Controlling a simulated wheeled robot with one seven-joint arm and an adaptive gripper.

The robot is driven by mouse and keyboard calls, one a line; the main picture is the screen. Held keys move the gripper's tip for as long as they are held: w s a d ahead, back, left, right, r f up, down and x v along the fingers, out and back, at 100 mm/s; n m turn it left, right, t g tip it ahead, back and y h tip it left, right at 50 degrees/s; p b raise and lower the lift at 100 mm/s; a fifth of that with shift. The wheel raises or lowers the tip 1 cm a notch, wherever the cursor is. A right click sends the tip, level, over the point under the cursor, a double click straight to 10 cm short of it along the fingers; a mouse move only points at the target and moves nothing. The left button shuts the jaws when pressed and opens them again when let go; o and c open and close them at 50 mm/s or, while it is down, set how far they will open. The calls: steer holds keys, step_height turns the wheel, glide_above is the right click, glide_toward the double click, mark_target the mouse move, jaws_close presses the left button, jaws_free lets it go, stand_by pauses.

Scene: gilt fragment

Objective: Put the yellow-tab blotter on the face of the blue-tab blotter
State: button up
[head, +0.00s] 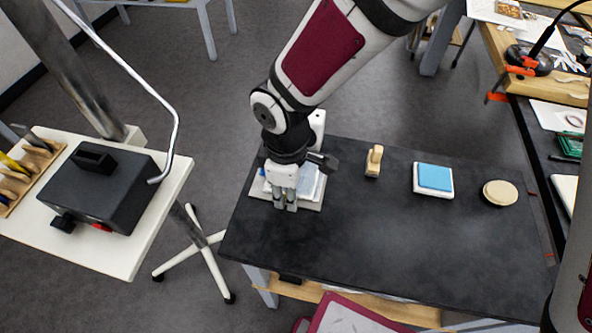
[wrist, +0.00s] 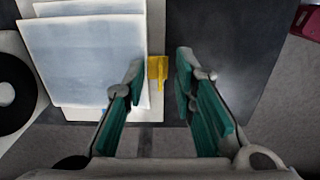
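A pale blue-white blotter sheet (wrist: 85,62) lies at the upper left of the wrist view, on what looks like another pale layer. A yellow tab (wrist: 157,70) sticks out at its right edge, between the fingers of my gripper (wrist: 159,68). The gripper is open, one finger on each side of the tab; contact cannot be told. In the head view, my gripper (head: 285,204) is over the stack of blotters (head: 313,188) at the table's left end and hides much of it. A small bit of blue (wrist: 103,112) shows below the sheet; I cannot tell if it is the blue tab.
The dark table (head: 390,245) is clear in front. A wooden-handled stamp (head: 374,160), a blue pad on a white base (head: 434,179) and a round tan disc (head: 500,193) stand to the right. A white side table with a black box (head: 105,190) is at the left.

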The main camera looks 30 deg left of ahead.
step_height(320, 180, up, 12)
steer(key=shift+r, duration=0.15)
stand_by(0.3)
steer(key=w+d+r+m+t, duration=0.1)
steer(key=w+d+r+m, duration=0.3)
steer(key=d, duration=0.5)
steer(key=w+d+r+m+t, duration=0.1)
steer(key=d+r+m, duration=0.35)
steer(key=d, duration=0.45)
steer(key=s+d+r+m, duration=0.1)
steer(key=s+d+m, duration=0.2)
steer(key=d, duration=0.3)
steer(key=s+d+r+m+t, duration=0.1)
steer(key=s+d+r+m, duration=0.1)
steer(key=d+m, duration=0.3)
steer(key=s+d+r+m+t, duration=0.1)
steer(key=s+d+m, duration=0.2)
steer(key=d, duration=0.4)
steer(key=shift+s+d+r+m, duration=0.3)
steer(key=shift+s+m, duration=0.1)
steer(key=shift+m, duration=0.15)
